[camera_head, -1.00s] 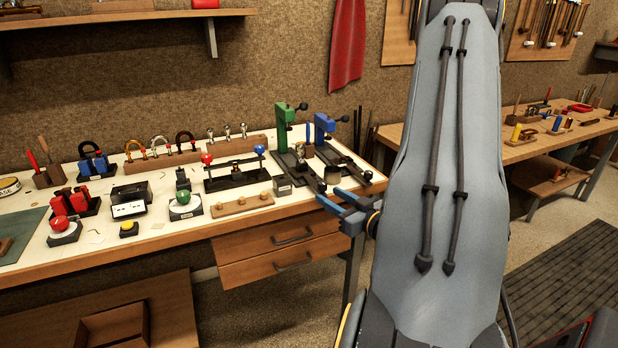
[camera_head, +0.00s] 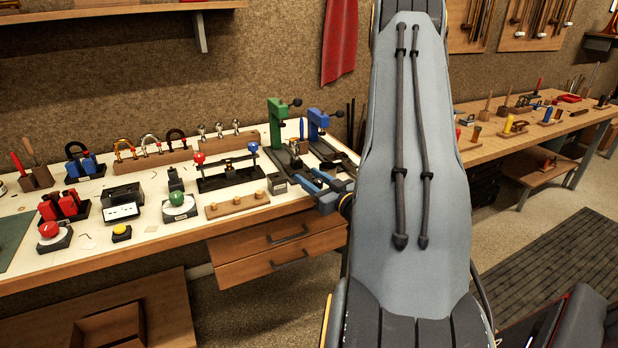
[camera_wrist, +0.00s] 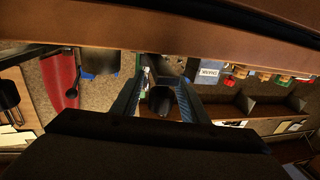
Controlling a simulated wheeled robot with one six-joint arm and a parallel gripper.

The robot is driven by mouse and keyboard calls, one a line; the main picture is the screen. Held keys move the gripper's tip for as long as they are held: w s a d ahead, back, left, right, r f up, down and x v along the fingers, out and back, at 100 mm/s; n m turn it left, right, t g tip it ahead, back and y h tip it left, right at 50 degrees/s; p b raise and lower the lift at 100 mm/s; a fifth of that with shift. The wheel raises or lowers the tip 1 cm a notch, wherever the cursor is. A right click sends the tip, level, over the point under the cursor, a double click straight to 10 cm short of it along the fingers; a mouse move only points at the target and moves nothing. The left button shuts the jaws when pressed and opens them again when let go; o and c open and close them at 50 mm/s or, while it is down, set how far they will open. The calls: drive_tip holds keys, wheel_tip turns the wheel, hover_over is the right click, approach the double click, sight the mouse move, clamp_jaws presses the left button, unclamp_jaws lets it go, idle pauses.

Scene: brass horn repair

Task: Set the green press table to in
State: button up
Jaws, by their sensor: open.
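The green press (camera_head: 278,122) stands upright at the right end of the white-topped bench, with a black knob on its arm. Its dark table and base (camera_head: 283,160) run forward from the column, and my gripper hides their front end. My gripper (camera_head: 310,178) has two blue fingers, spread apart, at the front of the press. In the wrist view my open gripper (camera_wrist: 162,80) has a dark rounded part (camera_wrist: 160,100) between its fingers. I cannot tell whether they touch it, or exactly how far in the table sits.
A blue press (camera_head: 318,122) stands close to the right of the green one. A small grey labelled box (camera_head: 278,184) sits just left of my gripper. A wooden peg strip (camera_head: 237,204) and a dark fixture with red and blue balls (camera_head: 230,180) are further left.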

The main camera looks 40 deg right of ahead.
sight(295, 163)
drive_tip(key=shift+w, duration=0.1)
drive_tip(key=shift+c, duration=0.4)
clamp_jaws()
drive_tip(key=w, duration=0.2)
drive_tip(key=w+d+b, duration=0.1)
drive_tip(key=w, duration=0.2)
drive_tip(key=w+d+b, duration=0.1)
drive_tip(key=w, duration=0.2)
drive_tip(key=shift+o, duration=0.4)
unclamp_jaws()
drive_tip(key=shift+s+a+b, duration=0.15)
drive_tip(key=shift+s+b, duration=0.3)
drive_tip(key=shift+s, duration=1.5)
drive_tip(key=shift+s+a+b, duration=0.1)
drive_tip(key=shift+s+b, duration=0.35)
drive_tip(key=shift+s, duration=1.5)
